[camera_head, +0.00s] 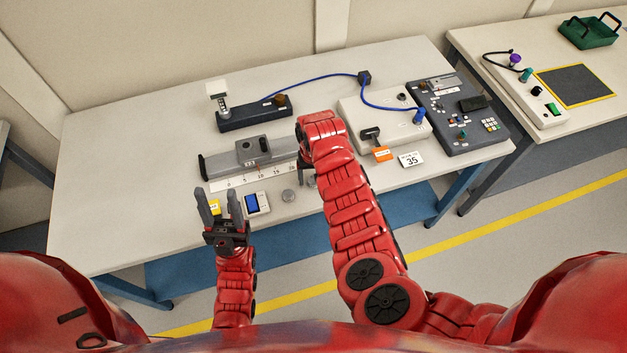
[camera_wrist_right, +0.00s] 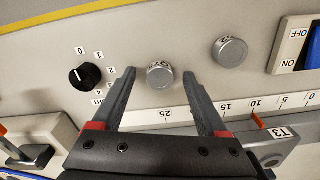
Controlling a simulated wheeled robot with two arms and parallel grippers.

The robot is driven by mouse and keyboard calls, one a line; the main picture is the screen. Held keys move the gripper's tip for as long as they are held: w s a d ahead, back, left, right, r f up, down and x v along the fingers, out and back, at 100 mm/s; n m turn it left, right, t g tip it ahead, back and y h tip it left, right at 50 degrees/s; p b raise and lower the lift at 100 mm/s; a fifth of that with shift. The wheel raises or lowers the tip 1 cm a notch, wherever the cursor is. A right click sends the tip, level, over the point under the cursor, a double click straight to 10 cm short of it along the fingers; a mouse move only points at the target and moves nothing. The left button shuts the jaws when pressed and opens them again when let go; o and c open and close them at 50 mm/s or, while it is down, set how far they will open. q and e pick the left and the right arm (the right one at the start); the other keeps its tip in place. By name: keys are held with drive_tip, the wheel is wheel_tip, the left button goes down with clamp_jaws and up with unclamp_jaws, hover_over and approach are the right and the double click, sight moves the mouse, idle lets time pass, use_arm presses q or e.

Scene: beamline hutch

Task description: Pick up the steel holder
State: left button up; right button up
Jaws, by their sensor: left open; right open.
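Two short round steel pieces with marked tops stand on the table; I cannot tell which is the steel holder. One (camera_wrist_right: 160,75) lies between the fingertips of my right gripper (camera_wrist_right: 160,80) in the right wrist view, with a gap on each side. The other (camera_wrist_right: 230,52) stands beside it, nearer the blue switch box; it also shows in the head view (camera_head: 288,195). My right gripper is open and empty, mostly hidden behind my arm in the head view. My left gripper (camera_head: 219,198) is open and empty, pointing up near the table's front edge.
A rail with a carriage (camera_head: 262,151) and a number scale (camera_wrist_right: 240,108) run alongside the steel pieces. A black dial (camera_wrist_right: 88,75) and a blue switch box (camera_head: 257,203) flank them. A white box (camera_head: 350,112) and dark control panel (camera_head: 455,140) stand right. The table's front left is clear.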

clamp_jaws()
drive_tip(key=shift+w+r, duration=0.1)
drive_tip(key=shift+r, duration=0.05)
idle(0.4)
drive_tip(key=shift+r+b, duration=0.4)
drive_tip(key=shift+r, duration=0.05)
wheel_tip(320, 180, up, 2)
drive_tip(key=shift+r+b, duration=0.1)
drive_tip(key=shift+b, duration=0.65)
drive_tip(key=shift+s+d, duration=0.2)
drive_tip(key=shift+s, duration=0.4)
drive_tip(key=shift+s+d, duration=0.2)
drive_tip(key=shift+s, duration=0.35)
drive_tip(key=s+d+p, duration=0.1)
drive_tip(key=s+p, duration=0.1)
drive_tip(key=s, duration=0.4)
drive_tip(key=s+d+r+p, duration=0.1)
drive_tip(key=s+d+p, duration=0.1)
drive_tip(key=s, duration=0.5)
drive_tip(key=shift+s+d+r, duration=0.15)
drive_tip(key=shift+d+r, duration=0.1)
drive_tip(key=shift+r, duration=0.05)
